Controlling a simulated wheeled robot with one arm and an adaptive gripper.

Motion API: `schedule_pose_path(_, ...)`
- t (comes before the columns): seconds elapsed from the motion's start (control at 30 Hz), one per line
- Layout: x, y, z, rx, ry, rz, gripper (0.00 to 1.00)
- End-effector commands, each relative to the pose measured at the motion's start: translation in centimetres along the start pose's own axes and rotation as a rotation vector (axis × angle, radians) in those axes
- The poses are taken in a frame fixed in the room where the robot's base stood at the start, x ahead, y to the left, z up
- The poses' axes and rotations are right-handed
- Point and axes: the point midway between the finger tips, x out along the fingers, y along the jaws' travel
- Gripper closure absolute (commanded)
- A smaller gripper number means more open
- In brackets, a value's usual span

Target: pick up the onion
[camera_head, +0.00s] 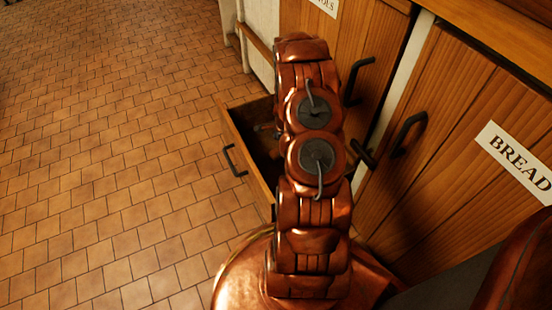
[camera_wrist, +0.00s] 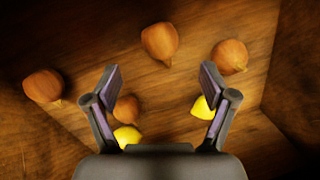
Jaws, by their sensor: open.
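Several brown onions lie on a wooden floor in the wrist view. One onion (camera_wrist: 160,41) is at the top middle, ahead of the gap between my fingers. Another onion (camera_wrist: 229,56) is at the upper right, and a third onion (camera_wrist: 42,86) is at the far left. A further onion (camera_wrist: 127,108) shows low in the picture, partly hidden behind my left finger. My gripper (camera_wrist: 160,78) is open, with nothing between its fingertips. In the head view my arm hides the gripper and the onions.
Two yellow lemons, one at lower left (camera_wrist: 127,138) and one by the right finger (camera_wrist: 201,108), lie near my fingers. Wooden walls bound the space. In the head view an open drawer (camera_head: 246,150) lies under my arm. A cupboard marked BREAD (camera_head: 450,140) stands right; tiled floor (camera_head: 100,150) is clear left.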

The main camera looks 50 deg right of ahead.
Motion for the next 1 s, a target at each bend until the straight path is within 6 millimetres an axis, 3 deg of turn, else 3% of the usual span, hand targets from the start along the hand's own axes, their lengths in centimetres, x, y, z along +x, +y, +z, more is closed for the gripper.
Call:
schedule_pose_path(0.47, 3.8, 0.0, -0.3, 0.009, 0.002, -0.004, 0.16)
schedule_pose_path(0.8, 8.0, 0.2, -0.4, 0.009, 0.002, -0.001, 0.16)
schedule_pose_path(1.0, 8.1, 0.1, -0.3, 0.009, 0.002, -0.002, 0.16)
